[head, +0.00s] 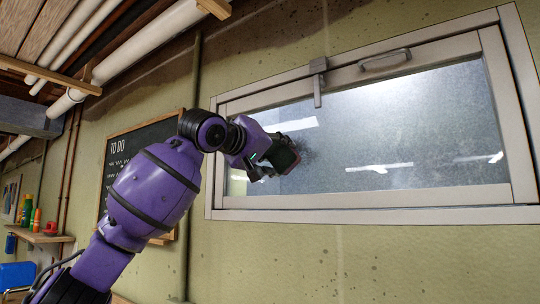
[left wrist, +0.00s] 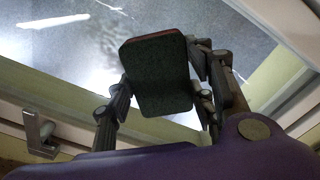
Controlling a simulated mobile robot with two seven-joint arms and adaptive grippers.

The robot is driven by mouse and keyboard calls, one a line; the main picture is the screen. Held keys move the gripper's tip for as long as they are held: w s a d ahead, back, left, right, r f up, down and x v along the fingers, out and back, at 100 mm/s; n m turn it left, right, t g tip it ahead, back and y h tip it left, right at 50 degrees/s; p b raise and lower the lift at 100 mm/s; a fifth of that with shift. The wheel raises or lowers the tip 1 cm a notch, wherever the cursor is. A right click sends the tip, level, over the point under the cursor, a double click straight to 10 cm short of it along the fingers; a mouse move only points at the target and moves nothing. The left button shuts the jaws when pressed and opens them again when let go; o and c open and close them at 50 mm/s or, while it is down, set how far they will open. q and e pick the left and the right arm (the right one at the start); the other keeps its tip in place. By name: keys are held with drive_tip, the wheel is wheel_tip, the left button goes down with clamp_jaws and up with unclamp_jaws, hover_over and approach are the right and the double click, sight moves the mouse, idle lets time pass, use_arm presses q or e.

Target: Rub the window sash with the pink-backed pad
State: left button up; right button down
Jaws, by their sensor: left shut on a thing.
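The window sash (head: 375,198) is a pale, hinged frame around frosted glass, set in the wall on the right. My left gripper (head: 262,160) is in front of the lower left part of its pane. It is shut on the pad (head: 284,154), which shows dark in the head view. In the left wrist view the pad (left wrist: 160,78) is a dark, rounded rectangle with a reddish edge, held between the fingers of the left gripper (left wrist: 160,98). Whether the pad touches the glass I cannot tell. My right gripper is not in view.
A latch (head: 318,80) and a handle (head: 385,60) stick out at the sash's top. A chalkboard (head: 120,165) hangs behind my arm. A shelf (head: 40,237) with bottles is at far left.

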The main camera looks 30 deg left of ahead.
sight(268, 155)
use_arm(q)
drive_tip(key=shift+s+d, duration=0.2)
drive_tip(key=shift+d, duration=2.55)
drive_tip(key=shift+s+d, duration=0.15)
drive_tip(key=shift+d, duration=2.55)
drive_tip(key=shift+w+a, duration=0.2)
drive_tip(key=shift+a, duration=2.15)
drive_tip(key=shift+w+a, duration=0.15)
drive_tip(key=shift+a, duration=2.15)
drive_tip(key=shift+w+a, duration=0.2)
drive_tip(key=shift+a, duration=2.15)
drive_tip(key=shift+s, duration=0.15)
drive_tip(key=shift+s+a, duration=0.15)
drive_tip(key=shift+s, duration=2.7)
drive_tip(key=s, duration=0.3)
drive_tip(key=shift+a, duration=0.1)
drive_tip(key=shift+w, duration=0.1)
